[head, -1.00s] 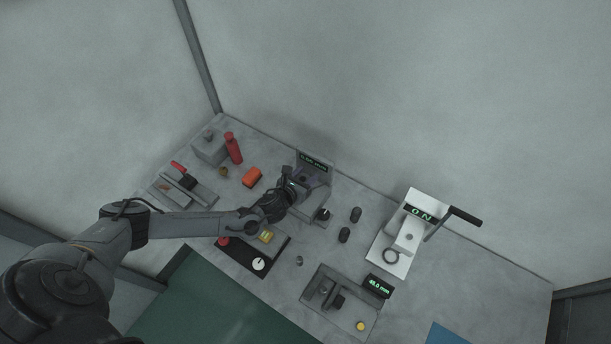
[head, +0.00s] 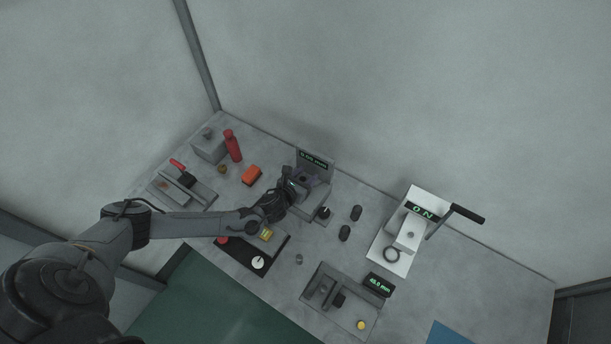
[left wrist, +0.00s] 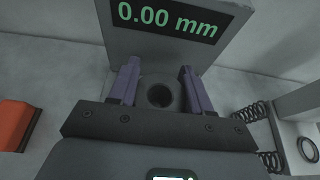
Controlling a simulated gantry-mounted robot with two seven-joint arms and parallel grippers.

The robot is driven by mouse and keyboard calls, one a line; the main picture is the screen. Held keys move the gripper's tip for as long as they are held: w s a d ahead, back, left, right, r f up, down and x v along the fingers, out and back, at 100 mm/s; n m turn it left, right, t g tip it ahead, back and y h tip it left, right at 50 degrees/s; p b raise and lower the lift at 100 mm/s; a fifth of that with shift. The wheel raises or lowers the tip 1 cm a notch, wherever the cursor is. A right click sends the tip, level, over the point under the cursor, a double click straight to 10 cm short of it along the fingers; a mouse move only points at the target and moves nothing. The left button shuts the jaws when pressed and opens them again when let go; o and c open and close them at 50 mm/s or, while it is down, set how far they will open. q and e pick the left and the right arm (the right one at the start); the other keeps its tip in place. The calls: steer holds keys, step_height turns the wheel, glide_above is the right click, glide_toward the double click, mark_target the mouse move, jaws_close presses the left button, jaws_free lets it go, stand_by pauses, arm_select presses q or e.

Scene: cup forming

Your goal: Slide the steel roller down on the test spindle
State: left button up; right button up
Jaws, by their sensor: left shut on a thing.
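My left gripper (head: 303,182) is at the test station at the back of the table, in front of its upright display panel (head: 315,160). In the left wrist view the two purple fingers of the gripper (left wrist: 160,88) stand on either side of the grey steel roller (left wrist: 160,80) and are shut on it. The roller has a dark round opening in its top. The test spindle cannot be told apart inside it, and the roller's lower part is hidden. The display (left wrist: 168,18) reads 0.00 mm. My right gripper is not in view.
An orange block (head: 251,176) and a red bottle (head: 233,146) stand left of the station. A gauge fixture (head: 350,318) is in front.

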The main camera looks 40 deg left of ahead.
mark_target(313, 160)
arm_select(q)
steer(key=shift+f+b, duration=0.8)
steer(key=shift+f, duration=0.4)
stand_by(0.4)
stand_by(0.5)
steer(key=o, duration=1.6)
steer(key=shift+r, duration=0.1)
steer(key=shift+r+p, duration=0.85)
steer(key=shift+p, duration=0.15)
steer(key=shift+r+p, duration=3.05)
steer(key=shift+p, duration=0.05)
